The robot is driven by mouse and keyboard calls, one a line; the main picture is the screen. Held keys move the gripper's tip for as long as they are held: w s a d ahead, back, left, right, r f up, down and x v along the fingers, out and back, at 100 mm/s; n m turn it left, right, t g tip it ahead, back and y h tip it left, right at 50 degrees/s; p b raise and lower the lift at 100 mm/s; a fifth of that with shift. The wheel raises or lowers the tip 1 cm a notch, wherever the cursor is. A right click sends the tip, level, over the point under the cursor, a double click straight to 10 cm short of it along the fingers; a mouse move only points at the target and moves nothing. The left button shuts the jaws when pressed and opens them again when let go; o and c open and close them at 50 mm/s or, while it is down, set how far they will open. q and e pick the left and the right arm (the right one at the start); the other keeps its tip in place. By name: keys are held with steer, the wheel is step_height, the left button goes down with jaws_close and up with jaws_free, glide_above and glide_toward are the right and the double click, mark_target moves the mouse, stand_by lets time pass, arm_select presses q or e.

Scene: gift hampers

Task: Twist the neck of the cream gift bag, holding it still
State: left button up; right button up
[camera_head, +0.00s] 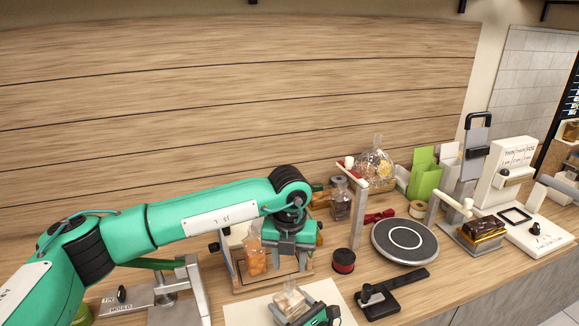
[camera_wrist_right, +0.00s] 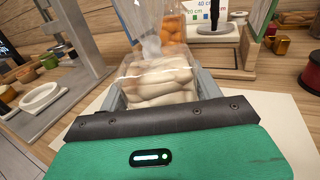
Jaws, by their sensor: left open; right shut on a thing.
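The cream gift bag (camera_wrist_right: 160,78) is a clear bag of pale, rounded pieces. It stands upright on a white sheet, its gathered neck (camera_wrist_right: 146,30) rising at the top in the right wrist view. In the head view the bag (camera_head: 290,302) is at the bottom centre. My right gripper (camera_wrist_right: 158,92) is shut on the bag's body, one finger on each side. My left gripper (camera_head: 290,256) is open, higher and behind the bag in the head view, by a wooden stand. Its fingertips are hard to make out, and I see no contact with the neck.
A bag of orange pieces (camera_head: 255,258) stands at the wooden stand (camera_head: 270,283) just behind. A dark red spool (camera_head: 344,261), a black clamp tool (camera_head: 385,296) and a round turntable (camera_head: 404,240) lie to the right. A metal stand (camera_head: 190,290) is at left.

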arm_select(q)
steer(key=shift+r, duration=0.3)
steer(key=shift+r, duration=0.1)
step_height(320, 180, up, 12)
stand_by(0.4)
stand_by(0.5)
arm_select(e)
steer(key=o, duration=1)
